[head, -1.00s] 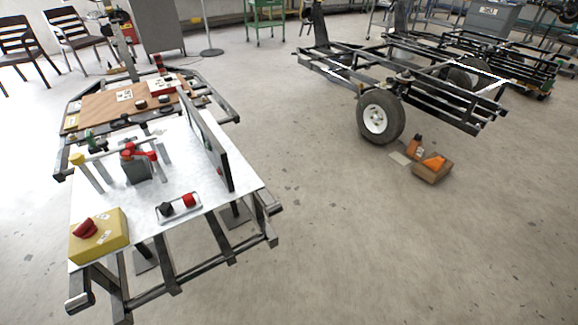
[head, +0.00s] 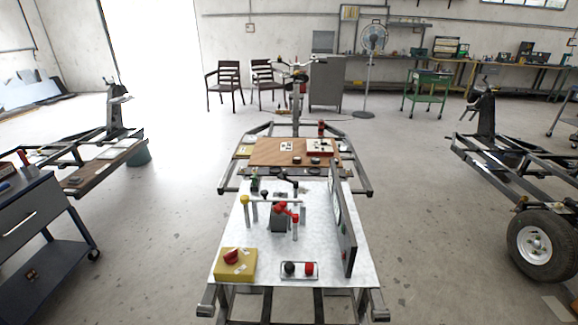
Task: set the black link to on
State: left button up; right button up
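Neither of my grippers is in the head view. A small metal plate (head: 299,278) at the front of the white tabletop (head: 230,225) carries a black knob (head: 290,268) and a red knob (head: 309,267) side by side. Farther back, a black lever (head: 286,179) stands near the tabletop's far edge. I cannot tell which black part is the black link, and its on or off state is too small to read.
A grey block with a red lever (head: 284,210) stands mid-table. A dark upright panel (head: 344,232) borders the right side. A wooden board (head: 270,151) lies behind. Open floor surrounds the bench.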

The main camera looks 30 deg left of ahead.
aim_at(284, 175)
jog(key=j+u, duration=0.1)
jog(key=u, duration=0.8)
jog(key=k+z, duration=0.25)
jog(key=k+l+z, duration=0.25)
jog(key=k, duration=0.15)
jog(key=i+j+z, duration=0.2)
jog(key=j+z, duration=0.7)
jog(key=j, duration=0.15)
jog(key=j+z, duration=0.4)
jog(key=j, duration=0.2)
jog(key=j+z, duration=0.45)
jog(key=j, duration=0.15)
